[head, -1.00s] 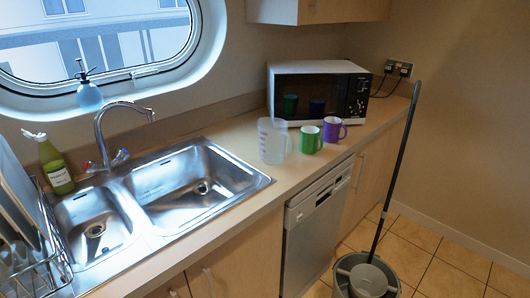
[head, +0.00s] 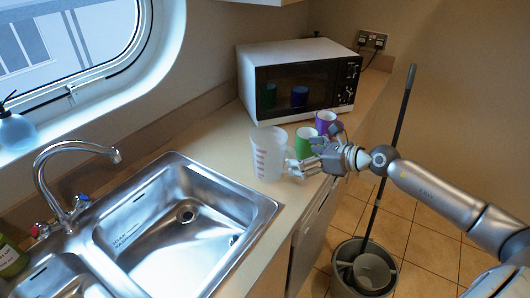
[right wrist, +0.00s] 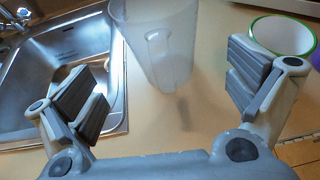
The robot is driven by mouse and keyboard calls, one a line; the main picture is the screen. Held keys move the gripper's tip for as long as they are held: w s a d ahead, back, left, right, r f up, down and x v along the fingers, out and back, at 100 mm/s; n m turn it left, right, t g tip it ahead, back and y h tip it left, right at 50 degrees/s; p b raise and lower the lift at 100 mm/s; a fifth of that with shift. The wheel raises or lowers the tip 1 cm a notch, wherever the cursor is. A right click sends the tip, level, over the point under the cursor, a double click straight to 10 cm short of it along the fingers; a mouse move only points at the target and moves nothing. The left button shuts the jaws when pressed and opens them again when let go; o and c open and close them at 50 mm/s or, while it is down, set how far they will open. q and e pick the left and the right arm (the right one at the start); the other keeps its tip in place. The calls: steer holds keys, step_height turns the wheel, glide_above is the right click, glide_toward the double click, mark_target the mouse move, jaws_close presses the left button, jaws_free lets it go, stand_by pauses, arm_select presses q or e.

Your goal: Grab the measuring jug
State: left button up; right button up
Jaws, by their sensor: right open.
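The measuring jug (head: 268,155) is clear plastic with red markings and stands upright on the counter, right of the sink. It also shows in the right wrist view (right wrist: 162,45), with its handle facing the gripper. My right gripper (head: 303,166) reaches in from the right, close beside the jug on its handle side. In the right wrist view the fingers (right wrist: 165,92) are spread wide and empty, with the jug ahead between them. The gripper partly hides the green mug. My left gripper is not in view.
A green mug (head: 305,142) and a purple mug (head: 325,120) stand close behind my right gripper. The green mug's rim (right wrist: 283,36) is near the right finger. A microwave (head: 300,80) stands behind. The sink (head: 180,225) is left; a mop bucket (head: 362,268) stands on the floor.

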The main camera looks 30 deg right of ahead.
mark_target(283, 155)
steer(key=p+x, duration=0.1)
steer(key=x, duration=0.3)
steer(key=shift+r, duration=0.15)
steer(key=shift+p+x, duration=1.05)
steer(key=shift+x, duration=2.1)
steer(key=shift+s+d, duration=0.1)
steer(key=c, duration=0.7)
steer(key=shift+c, duration=0.3)
